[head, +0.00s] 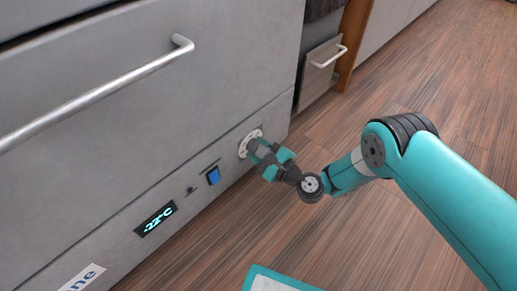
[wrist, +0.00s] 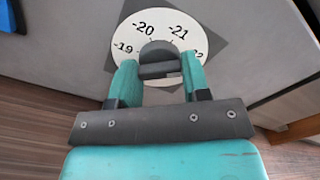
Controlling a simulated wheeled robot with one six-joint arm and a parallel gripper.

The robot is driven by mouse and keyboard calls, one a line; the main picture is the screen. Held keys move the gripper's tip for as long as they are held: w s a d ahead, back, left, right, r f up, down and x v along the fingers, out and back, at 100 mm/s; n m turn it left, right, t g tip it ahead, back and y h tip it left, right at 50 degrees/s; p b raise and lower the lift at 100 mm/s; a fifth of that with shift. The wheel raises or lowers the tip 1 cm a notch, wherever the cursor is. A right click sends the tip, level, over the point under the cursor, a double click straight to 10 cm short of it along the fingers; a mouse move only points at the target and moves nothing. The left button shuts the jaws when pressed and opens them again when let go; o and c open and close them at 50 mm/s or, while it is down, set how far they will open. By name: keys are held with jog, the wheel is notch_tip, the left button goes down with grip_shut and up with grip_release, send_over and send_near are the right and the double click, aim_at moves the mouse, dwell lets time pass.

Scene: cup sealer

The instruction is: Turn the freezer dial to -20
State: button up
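The freezer dial is a white disc (wrist: 128,52) with a black knob (wrist: 158,50) at its centre. The wrist view shows the marks -19, -20, -21 and a partly hidden -22. In the head view the dial (head: 243,146) is low on the grey front panel, near its right edge. My gripper (wrist: 160,72) has its teal fingers on the left and right sides of the knob, and they look in contact with it. The knob's pointer cannot be made out. The display (head: 156,219) reads -22°C.
A blue switch (head: 213,176) and a small dark knob (head: 190,190) sit left of the dial. A long drawer handle (head: 95,95) sticks out above. A cabinet with a small handle (head: 328,57) is to the right. The wooden floor (head: 400,90) is open there.

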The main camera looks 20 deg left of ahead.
jog(key=shift+n+p, duration=0.3)
jog(key=shift+n, duration=0.1)
jog(key=n+p, duration=1)
jog(key=n, duration=0.8)
jog(key=shift+r+n, duration=0.15)
jog(key=shift+n, duration=0.25)
jog(key=shift+p, duration=0.3)
jog(key=o, duration=0.9)
jog(key=shift+n, duration=0.3)
